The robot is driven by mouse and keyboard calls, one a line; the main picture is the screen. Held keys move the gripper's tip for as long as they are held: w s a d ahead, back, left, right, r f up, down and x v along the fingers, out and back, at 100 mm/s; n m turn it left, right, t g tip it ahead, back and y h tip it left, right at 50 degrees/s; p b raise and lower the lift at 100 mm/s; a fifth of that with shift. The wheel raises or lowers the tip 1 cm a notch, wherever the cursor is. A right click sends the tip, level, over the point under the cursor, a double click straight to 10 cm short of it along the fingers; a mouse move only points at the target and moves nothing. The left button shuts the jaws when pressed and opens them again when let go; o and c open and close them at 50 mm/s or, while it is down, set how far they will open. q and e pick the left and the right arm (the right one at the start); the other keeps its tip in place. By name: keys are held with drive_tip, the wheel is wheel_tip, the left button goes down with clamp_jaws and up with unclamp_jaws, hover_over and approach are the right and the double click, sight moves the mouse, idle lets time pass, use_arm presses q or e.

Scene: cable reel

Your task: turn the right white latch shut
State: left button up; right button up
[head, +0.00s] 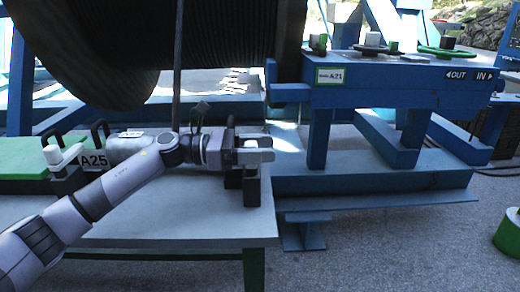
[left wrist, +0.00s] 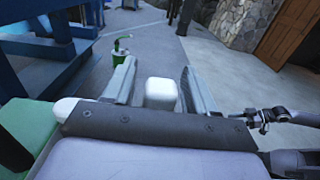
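The right white latch stands on a black base (head: 250,188) at the right end of the pale table. Its white knob (left wrist: 161,93) shows in the left wrist view between the two fingers of my left gripper (left wrist: 158,88). A narrow gap shows on each side of the knob, so the gripper is open around it. In the head view my left gripper (head: 258,153) is at the latch, and its fingers hide most of the white part. The left white latch (head: 66,155) is farther left, beside the A25 label. My right gripper is in neither view.
The pale table (head: 215,222) bears a green panel (head: 22,160) and black handles. A large dark reel (head: 160,40) hangs above my left arm. A blue frame (head: 390,95) stands at the right. A green object (head: 508,236) stands on the floor at far right.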

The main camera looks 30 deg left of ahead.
use_arm(q)
drive_tip(key=shift+f, duration=0.15)
drive_tip(key=shift+s+a, duration=0.15)
drive_tip(key=shift+a, duration=0.15)
drive_tip(key=b+v, duration=0.1)
drive_tip(key=v, duration=0.5)
drive_tip(key=shift+s+a, duration=0.15)
drive_tip(key=shift+a, duration=0.05)
